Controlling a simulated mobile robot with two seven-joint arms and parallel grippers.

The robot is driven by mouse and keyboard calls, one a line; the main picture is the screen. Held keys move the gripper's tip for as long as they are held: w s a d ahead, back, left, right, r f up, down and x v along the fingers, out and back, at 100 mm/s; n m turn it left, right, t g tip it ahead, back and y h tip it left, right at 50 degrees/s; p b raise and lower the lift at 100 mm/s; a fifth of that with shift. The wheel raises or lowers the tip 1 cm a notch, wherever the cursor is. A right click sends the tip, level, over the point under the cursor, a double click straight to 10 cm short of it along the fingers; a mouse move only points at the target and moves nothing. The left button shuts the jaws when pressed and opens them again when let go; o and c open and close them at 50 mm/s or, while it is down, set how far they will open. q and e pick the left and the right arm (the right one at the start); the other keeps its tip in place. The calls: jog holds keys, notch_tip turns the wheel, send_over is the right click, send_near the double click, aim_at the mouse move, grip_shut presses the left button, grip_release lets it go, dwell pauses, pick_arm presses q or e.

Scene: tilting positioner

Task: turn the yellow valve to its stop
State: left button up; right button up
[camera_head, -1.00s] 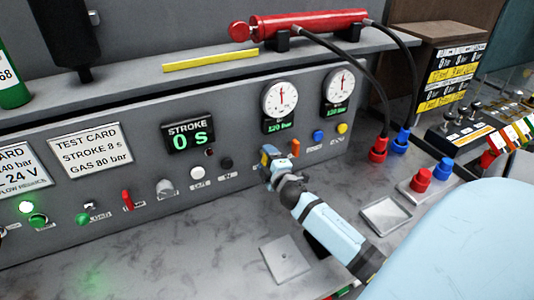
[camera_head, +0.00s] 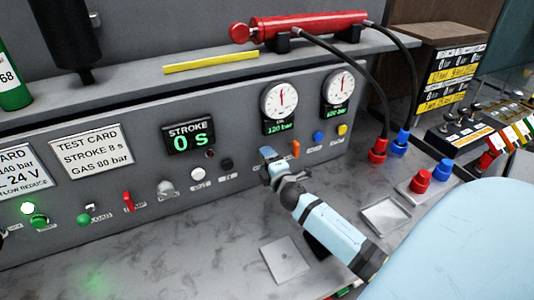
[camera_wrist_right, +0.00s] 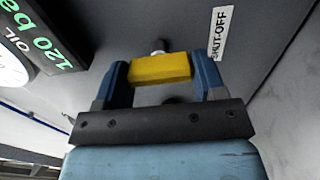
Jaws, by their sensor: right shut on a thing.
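The yellow valve (camera_wrist_right: 160,70) shows in the right wrist view as a short bar handle on the grey panel, beside a SHUT-OFF label (camera_wrist_right: 220,32). My right gripper (camera_head: 268,156) reaches the panel front below the pressure gauges in the head view. In the right wrist view, its two blue fingers are shut on the two ends of the yellow handle. The handle lies nearly level between the fingers in that view. In the head view the gripper hides the valve. My left gripper is not in view.
An orange lever (camera_head: 295,150) is close to the right of the gripper. Blue (camera_head: 318,137) and yellow (camera_head: 342,129) knobs sit further right. Above are two gauges (camera_head: 279,101) and the stroke display (camera_head: 188,137). Hoses run down to red and blue fittings on the bench.

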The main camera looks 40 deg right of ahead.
jog(key=o, duration=0.9)
jog(key=b+v, duration=0.2)
jog(key=v, duration=1.2)
jog(key=shift+b, duration=0.3)
jog(key=shift+w, duration=0.1)
